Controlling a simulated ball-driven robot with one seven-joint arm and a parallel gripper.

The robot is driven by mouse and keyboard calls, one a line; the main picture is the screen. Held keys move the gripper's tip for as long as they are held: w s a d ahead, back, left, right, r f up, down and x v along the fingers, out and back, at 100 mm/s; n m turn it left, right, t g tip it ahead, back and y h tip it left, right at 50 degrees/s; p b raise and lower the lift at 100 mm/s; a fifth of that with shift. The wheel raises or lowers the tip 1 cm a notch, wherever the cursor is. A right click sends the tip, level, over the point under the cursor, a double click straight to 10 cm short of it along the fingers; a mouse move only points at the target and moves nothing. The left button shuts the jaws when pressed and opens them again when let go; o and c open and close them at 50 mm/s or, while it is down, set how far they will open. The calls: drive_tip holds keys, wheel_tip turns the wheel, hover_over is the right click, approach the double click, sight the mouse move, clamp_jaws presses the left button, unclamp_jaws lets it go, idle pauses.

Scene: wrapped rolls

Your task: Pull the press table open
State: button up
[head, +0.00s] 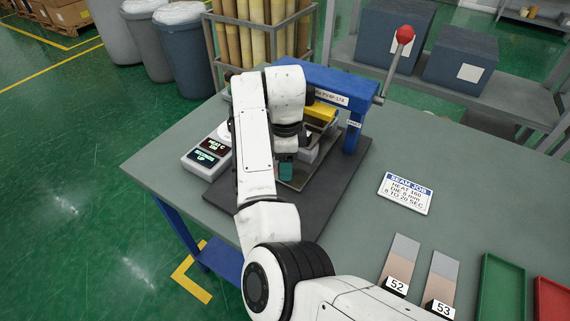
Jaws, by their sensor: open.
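The blue press (352,90) stands on a dark base plate (338,178) on the grey workbench. Its lever with a red ball knob (404,34) points up at the right. Under the blue beam is a yellow block (321,112). A metal press table (299,182) shows below and in front of it, partly covered by my arm. My gripper (286,169) points down over the press table, with teal fingertip parts showing. It is open. My wrist hides most of the jaws and any handle, and I cannot tell whether they touch the table.
A white controller with displays (207,152) sits left of the press. A seam job card (408,193), sample strips 52 (400,266) and 53 (440,280), a green tray (501,290) and a red tray (551,300) lie right.

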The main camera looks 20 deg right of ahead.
drive_tip(key=shift+f, duration=0.9)
clamp_jaws()
